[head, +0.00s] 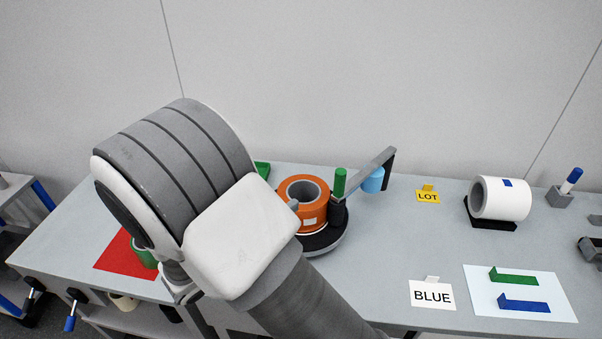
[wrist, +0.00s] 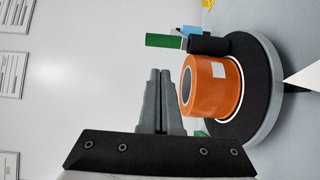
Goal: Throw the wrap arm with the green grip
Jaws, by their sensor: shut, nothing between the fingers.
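The wrap arm (head: 373,165) is a grey bar beside the turntable (head: 335,243), with an upright green grip (head: 340,182) at its near end. In the wrist view the green grip (wrist: 163,40) lies sideways in the picture, on a dark holder. An orange roll (head: 302,205) stands on the dark disc of the turntable. The orange roll also shows in the wrist view (wrist: 204,86). My gripper (wrist: 160,72) is shut and empty, its fingertips apart from the grip and beside the orange roll in the picture. The head view hides my fingers behind my arm.
A light-blue cylinder (head: 373,180) hangs by the wrap arm. A white sheet (head: 552,287) bears green and blue bars. A red mat (head: 115,258) lies left.

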